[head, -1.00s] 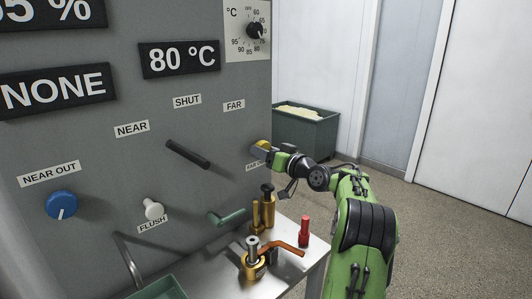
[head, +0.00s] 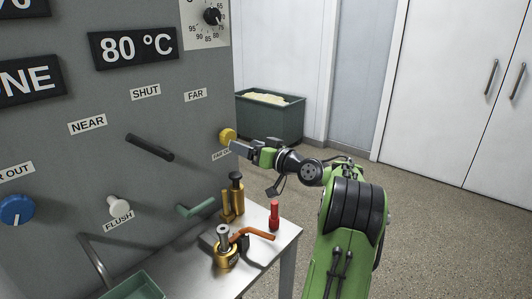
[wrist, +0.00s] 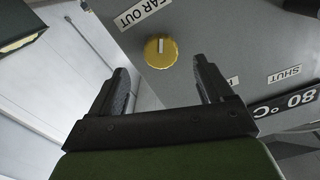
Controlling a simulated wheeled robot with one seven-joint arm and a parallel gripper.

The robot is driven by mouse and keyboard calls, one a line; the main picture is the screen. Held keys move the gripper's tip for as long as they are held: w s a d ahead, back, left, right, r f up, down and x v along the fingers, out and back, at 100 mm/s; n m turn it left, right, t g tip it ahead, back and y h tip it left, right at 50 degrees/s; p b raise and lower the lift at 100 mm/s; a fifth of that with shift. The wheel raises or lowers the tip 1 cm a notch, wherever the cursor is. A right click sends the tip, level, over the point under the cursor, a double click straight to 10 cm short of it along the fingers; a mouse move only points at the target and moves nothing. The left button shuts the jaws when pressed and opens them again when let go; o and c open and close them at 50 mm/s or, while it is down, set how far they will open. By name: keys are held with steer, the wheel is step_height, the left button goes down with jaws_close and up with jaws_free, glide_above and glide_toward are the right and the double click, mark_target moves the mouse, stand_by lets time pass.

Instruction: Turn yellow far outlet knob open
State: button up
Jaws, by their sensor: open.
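The yellow far outlet knob (head: 227,136) sits on the grey panel at its right edge, with a FAR OUT label just below it. In the wrist view the knob (wrist: 160,51) shows whole, round, with a pale pointer line, ahead of my fingers and roughly midway between them. My gripper (head: 238,147) is close to the knob in the head view, its fingers partly overlapping in sight. In the wrist view my gripper (wrist: 162,80) is open, with nothing between its fingers and a gap to the knob.
A black lever (head: 150,147) sticks out of the panel to the left. Below, a metal table (head: 275,252) bears brass fittings (head: 232,200), a red-topped tool (head: 274,215) and an orange-handled valve (head: 250,235). A green bin (head: 270,118) stands behind. Floor to the right is clear.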

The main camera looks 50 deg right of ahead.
steer(key=s, duration=0.8)
steer(key=shift+s, duration=0.3)
steer(key=shift+w, duration=0.1)
steer(key=w+a+f+n+g+y, duration=0.15)
steer(key=w+a+g, duration=0.35)
steer(key=a, duration=0.8)
steer(key=a+f+n+g, duration=0.2)
steer(key=a+g, duration=0.1)
steer(key=a, duration=1.1)
steer(key=s+a+f+g+h, duration=0.1)
steer(key=s+a+f, duration=0.15)
steer(key=s, duration=0.45)
steer(key=s+a+f+g, duration=0.1)
steer(key=s+a+g, duration=0.15)
steer(key=s, duration=0.55)
steer(key=s+a+f+g+h, duration=0.1)
steer(key=s+a+f, duration=0.1)
steer(key=s+a, duration=0.35)
step_height(320, 180, up, 16)
steer(key=s+d+p, duration=0.2)
steer(key=p, duration=1.5)
steer(key=shift+s, duration=0.15)
